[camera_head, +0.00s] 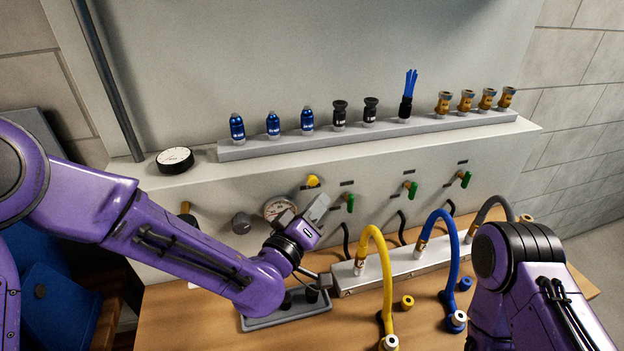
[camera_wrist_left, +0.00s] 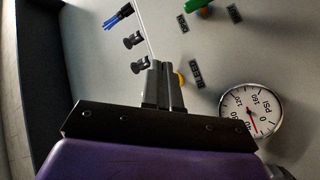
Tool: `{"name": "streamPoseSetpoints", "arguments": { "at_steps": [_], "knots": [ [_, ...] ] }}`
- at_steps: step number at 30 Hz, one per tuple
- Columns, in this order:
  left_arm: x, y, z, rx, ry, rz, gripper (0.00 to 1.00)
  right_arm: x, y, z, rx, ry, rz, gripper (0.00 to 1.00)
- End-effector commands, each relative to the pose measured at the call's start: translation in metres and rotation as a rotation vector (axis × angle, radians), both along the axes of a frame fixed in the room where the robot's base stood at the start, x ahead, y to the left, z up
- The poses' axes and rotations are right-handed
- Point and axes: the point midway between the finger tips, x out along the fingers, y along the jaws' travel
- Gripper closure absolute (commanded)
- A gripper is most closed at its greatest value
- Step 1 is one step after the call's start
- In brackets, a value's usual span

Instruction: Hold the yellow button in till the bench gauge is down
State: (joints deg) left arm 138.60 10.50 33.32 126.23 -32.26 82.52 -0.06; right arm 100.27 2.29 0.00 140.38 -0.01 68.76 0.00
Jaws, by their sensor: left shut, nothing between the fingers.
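The yellow button (camera_head: 313,181) is on the front face of the bench's back panel, above the round PSI gauge (camera_head: 279,209). My left gripper (camera_head: 320,203) is shut and empty, with its tips just below the button. In the left wrist view the shut fingers (camera_wrist_left: 164,72) partly hide the yellow button (camera_wrist_left: 179,79). I cannot tell whether they touch it. The gauge (camera_wrist_left: 251,113) shows there with a red needle near the low numbers; its exact reading is unclear. My right arm shows at lower right, but its gripper is out of view.
Green-handled valves (camera_head: 410,190) line the panel to the right. A yellow hose (camera_head: 386,280) and a blue hose (camera_head: 455,260) rise from a metal manifold (camera_head: 345,284). A grey tray (camera_head: 262,322) lies under my left wrist. A black-rimmed dial (camera_head: 175,160) sits on the ledge.

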Motion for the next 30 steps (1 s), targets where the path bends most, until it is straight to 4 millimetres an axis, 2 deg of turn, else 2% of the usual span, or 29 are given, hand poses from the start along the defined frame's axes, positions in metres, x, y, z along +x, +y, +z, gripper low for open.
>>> {"name": "streamPoseSetpoints", "arguments": {
  "at_steps": [3, 9, 30],
  "knots": [
    [0.013, 0.004, 0.000, -0.002, 0.000, 0.001, 1.00, 0.000, 0.000, 0.000, 0.000, 0.000, 0.000, 0.57],
    [0.024, 0.007, 0.000, -0.002, 0.001, 0.000, 1.00, 0.000, 0.000, 0.000, 0.000, 0.000, 0.000, 0.57],
    [0.024, 0.007, 0.000, -0.001, 0.000, -0.001, 1.00, 0.000, 0.000, 0.000, 0.000, 0.000, 0.000, 0.57]
  ]
}}
